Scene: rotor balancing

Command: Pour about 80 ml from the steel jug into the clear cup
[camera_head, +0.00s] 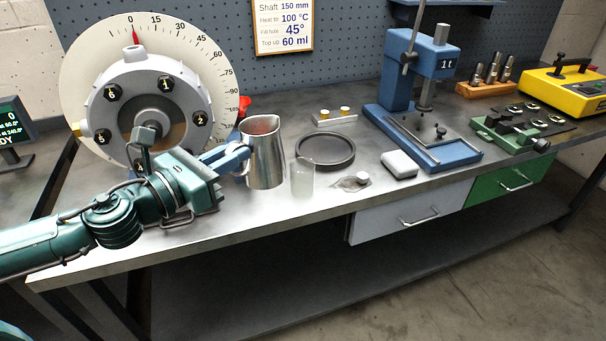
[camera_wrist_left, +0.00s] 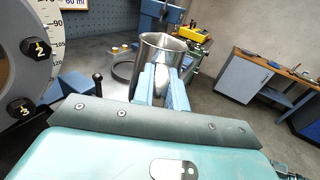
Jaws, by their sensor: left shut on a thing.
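The steel jug (camera_head: 264,155) is upright on or just above the bench, left of the clear cup; I cannot tell whether its base touches. My left gripper (camera_head: 240,160) is shut on the jug's left side. In the left wrist view the jug (camera_wrist_left: 160,52) stands between the blue fingers (camera_wrist_left: 163,88), with its open top showing. The jug's contents are hidden. The clear cup (camera_head: 302,178) stands upright on the bench, just right of the jug and close to it. My right gripper is not in view.
A large dial rotor (camera_head: 150,85) stands behind my left arm. A blue press (camera_head: 395,75) and white block (camera_head: 399,164) are further right.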

